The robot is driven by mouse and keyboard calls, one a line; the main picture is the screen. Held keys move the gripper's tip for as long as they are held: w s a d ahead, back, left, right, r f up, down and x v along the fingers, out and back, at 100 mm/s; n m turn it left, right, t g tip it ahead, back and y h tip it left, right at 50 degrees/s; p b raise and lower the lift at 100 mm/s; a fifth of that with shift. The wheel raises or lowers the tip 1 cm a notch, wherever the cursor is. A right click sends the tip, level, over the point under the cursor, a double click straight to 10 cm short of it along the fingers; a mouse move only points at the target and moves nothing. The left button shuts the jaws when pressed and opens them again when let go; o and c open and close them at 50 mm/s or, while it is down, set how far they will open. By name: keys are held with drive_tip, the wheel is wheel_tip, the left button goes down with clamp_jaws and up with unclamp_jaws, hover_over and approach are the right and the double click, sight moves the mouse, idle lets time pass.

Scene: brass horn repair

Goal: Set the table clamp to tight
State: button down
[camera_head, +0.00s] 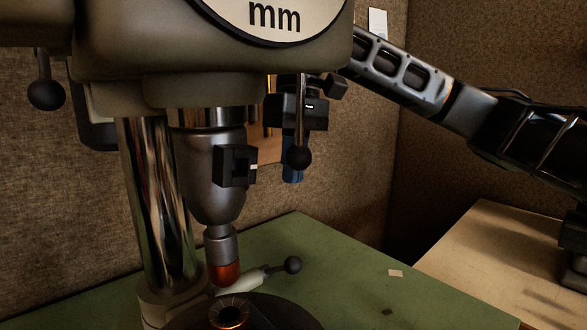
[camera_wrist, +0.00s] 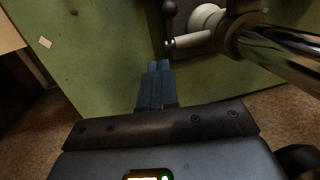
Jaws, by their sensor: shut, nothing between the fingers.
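The table clamp is a pale shaft with a dark handle ending in a black ball (camera_head: 292,265), low beside the column over the green table. In the wrist view the pale clamp shaft (camera_wrist: 190,40) and its dark handle show just beyond my fingertips, near the top. My gripper (camera_head: 291,176) hangs behind the drill head, above and beyond the clamp, partly hidden by a black-ball lever. Its blue fingers (camera_wrist: 158,66) are together, with nothing between them. They look apart from the clamp; the exact gap cannot be told.
The shiny column (camera_head: 158,205) and the drill chuck (camera_head: 214,170) stand left of the clamp. A black-ball lever (camera_head: 299,157) hangs in front of my gripper. The round drill table (camera_head: 285,312) is at the front. The green bench (camera_head: 350,280) is mostly clear to the right.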

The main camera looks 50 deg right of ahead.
approach(277, 269)
drive_tip(key=d, duration=0.2)
drive_tip(key=shift+s+a+f+p, duration=0.4)
drive_tip(key=shift+s+a+f, duration=0.15)
drive_tip(key=shift+f, duration=0.2)
drive_tip(key=shift+s+a+f+p, duration=0.4)
drive_tip(key=shift+s+f, duration=0.15)
drive_tip(key=shift+f, duration=0.2)
drive_tip(key=shift+f, duration=0.1)
